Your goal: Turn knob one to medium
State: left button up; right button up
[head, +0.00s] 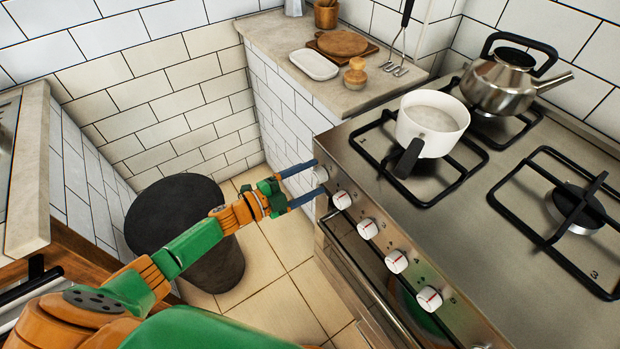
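A row of several white knobs with red marks runs along the steel front of the stove (480,225). The farthest knob (320,175) is at the left end of the row, and another knob (342,199) is just to its right. I cannot read which label belongs to knob one. My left gripper (317,177) reaches the far end of the row. Its two blue fingers are spread apart, one on each side of the farthest knob. I cannot tell whether they touch it. My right gripper is not in view.
A white pot (432,122) with a black handle sits on the far left burner, and a steel kettle (505,82) stands behind it. A dark round bin (180,215) stands on the tiled floor left of the stove. The counter (270,40) behind holds boards and a dish.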

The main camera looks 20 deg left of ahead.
pick_arm(q)
jog(key=v, duration=0.7)
dwell(0.3)
